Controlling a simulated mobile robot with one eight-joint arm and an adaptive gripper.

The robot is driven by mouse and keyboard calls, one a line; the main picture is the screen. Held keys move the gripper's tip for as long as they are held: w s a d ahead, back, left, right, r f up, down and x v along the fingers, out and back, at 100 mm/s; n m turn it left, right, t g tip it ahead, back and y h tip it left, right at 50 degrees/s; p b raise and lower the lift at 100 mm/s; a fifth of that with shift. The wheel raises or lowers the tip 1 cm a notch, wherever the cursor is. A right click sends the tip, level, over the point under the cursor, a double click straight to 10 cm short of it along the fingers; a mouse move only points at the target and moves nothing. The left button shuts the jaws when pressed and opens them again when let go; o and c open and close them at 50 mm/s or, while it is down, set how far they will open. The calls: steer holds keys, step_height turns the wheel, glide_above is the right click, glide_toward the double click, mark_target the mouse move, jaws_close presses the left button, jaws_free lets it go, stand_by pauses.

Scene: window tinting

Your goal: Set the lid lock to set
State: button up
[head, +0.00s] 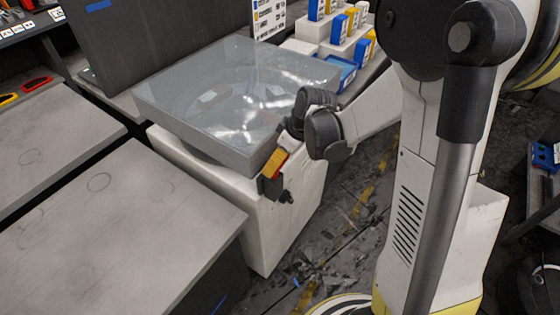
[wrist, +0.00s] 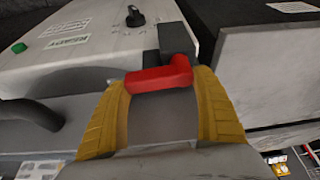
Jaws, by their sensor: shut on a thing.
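The lid lock shows in the wrist view as a red lever (wrist: 160,80) on a dark grey block (wrist: 174,40). My gripper (wrist: 162,92) has its two yellow fingers on either side of the lever and is shut on it. In the head view, my gripper (head: 278,160) is at the front right corner of a white machine, just below its clear grey lid (head: 235,85). The lid lies down over the machine's top. The lock is mostly hidden there behind my gripper. I cannot read any lock position mark.
In the wrist view, a pale panel carries a black knob (wrist: 134,17), a green button (wrist: 18,47) and labels. In the head view, grey tables (head: 110,230) stand left of the white machine (head: 285,215). Blue and yellow boxes (head: 352,20) stand behind it.

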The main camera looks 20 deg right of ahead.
steer(key=shift+w, duration=0.1)
steer(key=o, duration=1.4)
steer(key=shift+o, duration=0.2)
steer(key=v, duration=1.2)
steer(key=shift+d, duration=0.1)
steer(key=s+a+r+m+t+h, duration=0.1)
steer(key=s+r+m+t, duration=0.1)
steer(key=s+m, duration=0.2)
steer(key=s+a+r+m+t+h, duration=0.1)
steer(key=s+m, duration=0.3)
steer(key=s, duration=0.6)
steer(key=shift+s+a+r+t+h, duration=0.4)
steer(key=shift+a+r, duration=0.15)
steer(key=shift+r, duration=0.25)
